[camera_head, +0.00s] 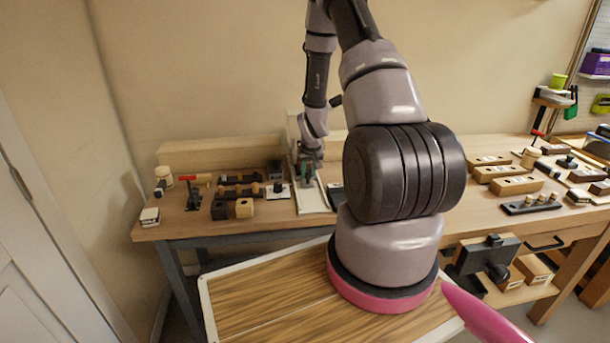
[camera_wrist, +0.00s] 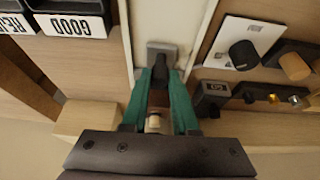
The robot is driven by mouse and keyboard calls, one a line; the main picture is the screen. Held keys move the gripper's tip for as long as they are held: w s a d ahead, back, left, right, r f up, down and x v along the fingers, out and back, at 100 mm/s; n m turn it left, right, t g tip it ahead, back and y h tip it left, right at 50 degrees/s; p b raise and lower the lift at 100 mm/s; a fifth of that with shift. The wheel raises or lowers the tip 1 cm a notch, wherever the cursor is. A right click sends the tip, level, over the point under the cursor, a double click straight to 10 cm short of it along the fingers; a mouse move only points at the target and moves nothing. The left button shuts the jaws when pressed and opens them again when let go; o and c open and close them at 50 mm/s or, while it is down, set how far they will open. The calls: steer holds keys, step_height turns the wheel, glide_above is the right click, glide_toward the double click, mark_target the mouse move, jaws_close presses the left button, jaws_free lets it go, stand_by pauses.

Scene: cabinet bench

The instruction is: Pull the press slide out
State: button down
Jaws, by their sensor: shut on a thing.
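The press slide (camera_wrist: 162,54) shows in the wrist view as a grey square block with a dark knob, set in a pale channel. My gripper (camera_wrist: 160,75) has green fingers, closed on the dark knob at their tips. In the head view my gripper (camera_head: 306,172) is at the pale press (camera_head: 314,197) on the bench, left of my arm's large dark joint. The slide itself is mostly hidden there by the gripper.
The wooden bench (camera_head: 240,221) holds small tools and blocks left of the press. In the wrist view a tray labelled GOOD (camera_wrist: 72,25) lies left of the channel, and a white plate with a black knob (camera_wrist: 243,54) lies right. Wooden blocks (camera_head: 515,185) stand at the right.

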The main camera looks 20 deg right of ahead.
steer(key=shift+s+a+g, duration=0.25)
steer(key=shift+s+g, duration=0.25)
steer(key=shift+s, duration=0.4)
steer(key=shift+s+a+g, duration=0.25)
steer(key=shift+s+g, duration=0.25)
steer(key=shift+s, duration=0.35)
steer(key=shift+y, duration=0.3)
steer(key=shift+s+a+g+y, duration=0.15)
steer(key=shift+s+a+g, duration=0.1)
steer(key=shift+s+g, duration=0.45)
steer(key=shift+s+a+g+y, duration=0.15)
steer(key=shift+s+a+g, duration=0.2)
steer(key=shift+s, duration=0.65)
steer(key=shift+d, duration=0.1)
steer(key=shift+s+a, duration=0.25)
steer(key=shift+s, duration=0.55)
steer(key=shift+s+a, duration=0.2)
steer(key=shift+s, duration=0.6)
